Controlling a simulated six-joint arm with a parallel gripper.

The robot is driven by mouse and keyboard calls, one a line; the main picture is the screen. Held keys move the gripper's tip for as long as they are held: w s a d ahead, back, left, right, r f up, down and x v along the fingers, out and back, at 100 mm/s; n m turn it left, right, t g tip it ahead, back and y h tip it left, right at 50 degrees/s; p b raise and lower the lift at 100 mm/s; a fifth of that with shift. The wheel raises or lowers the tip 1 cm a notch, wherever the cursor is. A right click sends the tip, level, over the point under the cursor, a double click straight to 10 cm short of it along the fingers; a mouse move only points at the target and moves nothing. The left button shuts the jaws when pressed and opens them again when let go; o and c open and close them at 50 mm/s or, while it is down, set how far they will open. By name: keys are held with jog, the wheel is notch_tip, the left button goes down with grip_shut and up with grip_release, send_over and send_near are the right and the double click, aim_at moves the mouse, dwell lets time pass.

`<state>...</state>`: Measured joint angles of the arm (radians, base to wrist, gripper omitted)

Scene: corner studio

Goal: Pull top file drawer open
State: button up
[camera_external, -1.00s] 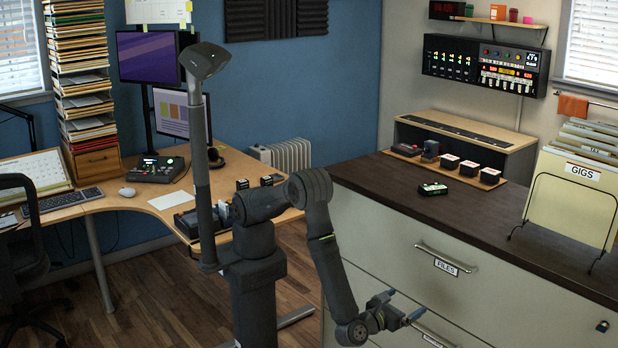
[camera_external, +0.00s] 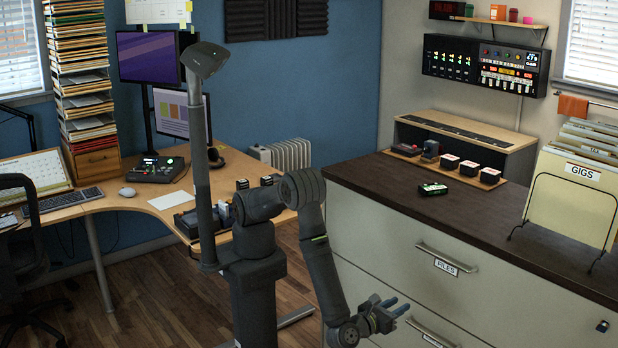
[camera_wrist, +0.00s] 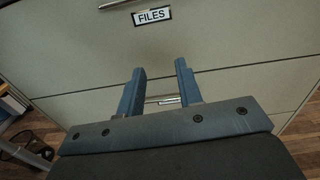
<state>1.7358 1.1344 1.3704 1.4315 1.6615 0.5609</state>
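The top file drawer (camera_external: 385,240) is the upper front of the grey cabinet, with a metal bar handle (camera_external: 446,257) and a FILES label (camera_external: 446,267). It looks shut, flush with the cabinet. In the wrist view the FILES label (camera_wrist: 152,16) is near the top edge, with part of the handle (camera_wrist: 115,3) above it. My gripper (camera_external: 400,305) is low in front of the cabinet, below and left of the top handle and apart from it. In the wrist view its two blue fingers (camera_wrist: 160,72) are spread with nothing between them.
The dark cabinet top (camera_external: 400,190) carries a small black device (camera_external: 432,189) and a GIGS file rack (camera_external: 575,195). A round lock (camera_external: 602,326) is at the lower right.

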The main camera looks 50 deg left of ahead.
jog(key=w+a+r+n+g, duration=0.25)
jog(key=r+n, duration=0.75)
jog(key=n, duration=0.7)
jog(key=r+x, duration=0.1)
jog(key=x, duration=1.7)
jog(key=shift+w, duration=0.1)
jog(key=shift+c, duration=0.4)
grip_shut()
